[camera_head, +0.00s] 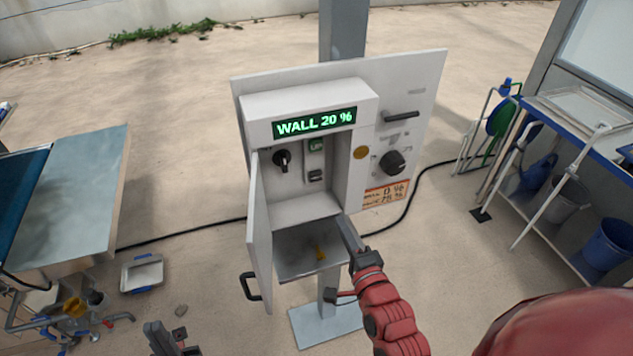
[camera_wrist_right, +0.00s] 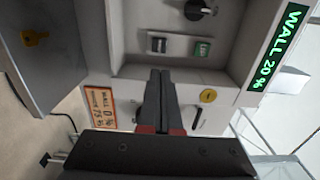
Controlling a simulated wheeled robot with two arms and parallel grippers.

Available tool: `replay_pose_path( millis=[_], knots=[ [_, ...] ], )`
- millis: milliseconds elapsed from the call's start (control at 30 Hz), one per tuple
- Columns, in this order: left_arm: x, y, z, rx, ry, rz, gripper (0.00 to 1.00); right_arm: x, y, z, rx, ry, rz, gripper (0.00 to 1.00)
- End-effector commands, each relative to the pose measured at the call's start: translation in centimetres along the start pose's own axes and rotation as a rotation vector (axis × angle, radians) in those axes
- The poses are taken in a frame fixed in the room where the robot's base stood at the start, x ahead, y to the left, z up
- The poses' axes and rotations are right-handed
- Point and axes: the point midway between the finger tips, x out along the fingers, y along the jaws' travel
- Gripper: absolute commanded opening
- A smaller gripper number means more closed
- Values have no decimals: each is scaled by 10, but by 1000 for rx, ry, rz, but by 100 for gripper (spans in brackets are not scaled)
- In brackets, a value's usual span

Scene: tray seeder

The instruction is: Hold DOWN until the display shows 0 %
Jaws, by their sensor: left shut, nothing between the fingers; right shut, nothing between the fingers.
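The white control box (camera_head: 309,102) has a lit green display (camera_head: 314,123) reading WALL 20 %; the display also shows in the right wrist view (camera_wrist_right: 278,48). My left gripper (camera_head: 163,338) is shut and empty, low at the left.
The box's door (camera_head: 259,225) stands open at the left with a black handle (camera_head: 250,287). A black rotary knob (camera_head: 282,158) is beside the buttons; another knob (camera_head: 391,163) and an orange label (camera_head: 386,193) are on the right panel. A table (camera_head: 95,200) stands left.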

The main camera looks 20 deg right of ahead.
Motion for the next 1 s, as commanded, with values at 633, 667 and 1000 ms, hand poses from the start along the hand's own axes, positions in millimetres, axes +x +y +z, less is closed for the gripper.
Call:
replay_pose_path(
  millis=[633, 667, 1000],
  knots=[
    [-52, 3, 9, 0, 0, 0, 0, 51, 7, 1, -4, -2, -8, 0],
    [-50, 2, 8, 0, 0, 0, 0, 57, 4, 1, -3, -2, -5, 0],
    [-20, 1, 3, 0, 0, 0, 0, 118, -4, 1, -4, -2, 1, 0]
  ],
)
